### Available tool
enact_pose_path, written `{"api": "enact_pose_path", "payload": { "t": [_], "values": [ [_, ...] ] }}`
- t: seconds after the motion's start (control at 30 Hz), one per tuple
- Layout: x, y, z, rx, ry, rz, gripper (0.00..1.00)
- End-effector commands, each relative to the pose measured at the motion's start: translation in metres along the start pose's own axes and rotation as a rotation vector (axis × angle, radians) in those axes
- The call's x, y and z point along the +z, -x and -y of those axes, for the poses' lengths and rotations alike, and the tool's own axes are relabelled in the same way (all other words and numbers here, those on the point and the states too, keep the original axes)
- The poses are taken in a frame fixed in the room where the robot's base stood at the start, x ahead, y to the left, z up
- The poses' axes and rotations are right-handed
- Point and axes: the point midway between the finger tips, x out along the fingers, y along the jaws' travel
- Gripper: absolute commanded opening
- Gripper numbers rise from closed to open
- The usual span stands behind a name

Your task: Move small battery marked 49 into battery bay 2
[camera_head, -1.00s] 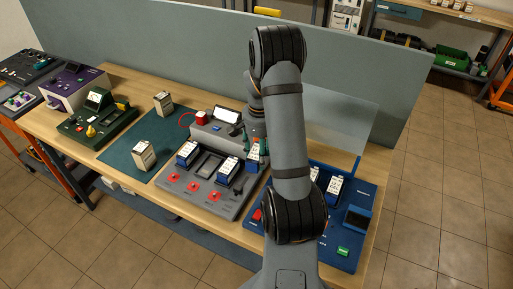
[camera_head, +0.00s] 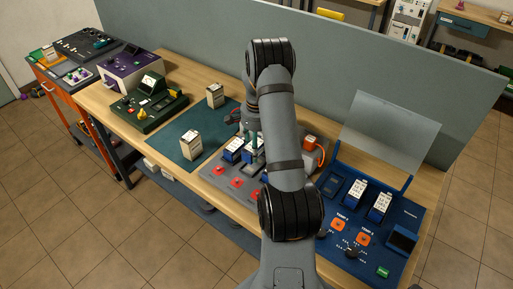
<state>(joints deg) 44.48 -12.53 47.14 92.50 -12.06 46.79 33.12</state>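Two cream batteries stand on the teal mat (camera_head: 178,146), one at the back (camera_head: 215,96) and one at the front (camera_head: 190,145). Blue-and-white batteries (camera_head: 234,150) sit in the grey bay unit (camera_head: 226,183), which has red squares along its front. My arm hides much of this unit. Two more blue-and-white batteries, one left (camera_head: 355,194) and one right (camera_head: 379,206), stand in the blue tester (camera_head: 405,215). The numbers are too small to read, so I cannot tell which is 49. My gripper (camera_head: 248,141) is over the grey unit, mostly behind my arm; its opening is unclear.
A dark green meter box (camera_head: 150,98) and a purple box (camera_head: 130,68) stand on the left of the wooden bench (camera_head: 100,100). A clear upright panel (camera_head: 390,130) rises behind the blue tester. A grey partition (camera_head: 350,70) runs along the back.

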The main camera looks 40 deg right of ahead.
Motion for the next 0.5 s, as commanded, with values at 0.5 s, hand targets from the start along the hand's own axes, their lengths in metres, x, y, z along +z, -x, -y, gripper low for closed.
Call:
{"api": "enact_pose_path", "payload": {
  "t": [0.5],
  "values": [
    [-0.001,-0.045,0.0,-0.002,0.0,-0.002,0.0]
  ]
}}
